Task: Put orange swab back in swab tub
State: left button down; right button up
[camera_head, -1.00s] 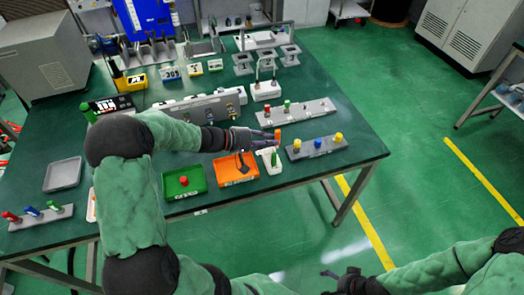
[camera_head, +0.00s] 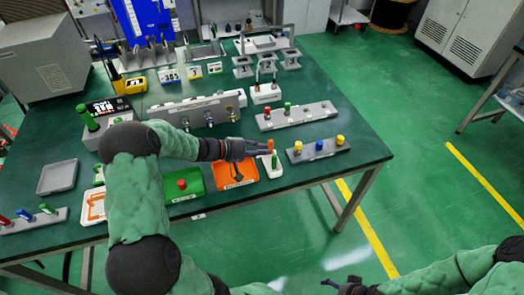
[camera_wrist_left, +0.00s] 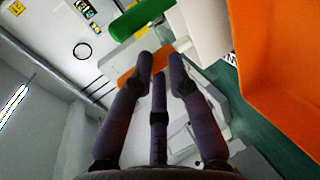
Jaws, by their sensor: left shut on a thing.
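My left gripper (camera_head: 264,150) is shut on the orange swab (camera_head: 271,144) and holds it above the back part of the white swab tub (camera_head: 277,173). In the left wrist view the orange swab (camera_wrist_left: 128,78) shows between the dark fingers (camera_wrist_left: 160,72). A green swab (camera_head: 274,161) stands in the tub just below the fingers; a large green cylinder (camera_wrist_left: 140,17) shows at the top of the wrist view. The gap between the orange swab's lower end and the tub is hidden. My right gripper (camera_head: 338,283) is low in the head view, apart from the table; its jaws are unclear.
An orange tray (camera_head: 238,180) and a green tray (camera_head: 184,190) stand left of the tub. A grey rack (camera_head: 320,151) with yellow and blue pegs is close on the right. A longer grey rack (camera_head: 298,117) lies behind. The table's front edge is near.

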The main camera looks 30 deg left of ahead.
pick_arm(q)
jog(key=shift+f+b, duration=0.35)
jog(key=shift+f+b, duration=0.3)
jog(key=shift+b, duration=0.1)
jog(key=c, duration=1.2)
grip_release()
jog(key=shift+r+p, duration=0.5)
jog(key=shift+p, duration=0.15)
jog(key=p+v, duration=0.3)
jog(key=v, duration=0.9)
jog(key=shift+r+p, duration=0.15)
jog(key=shift+p, duration=0.25)
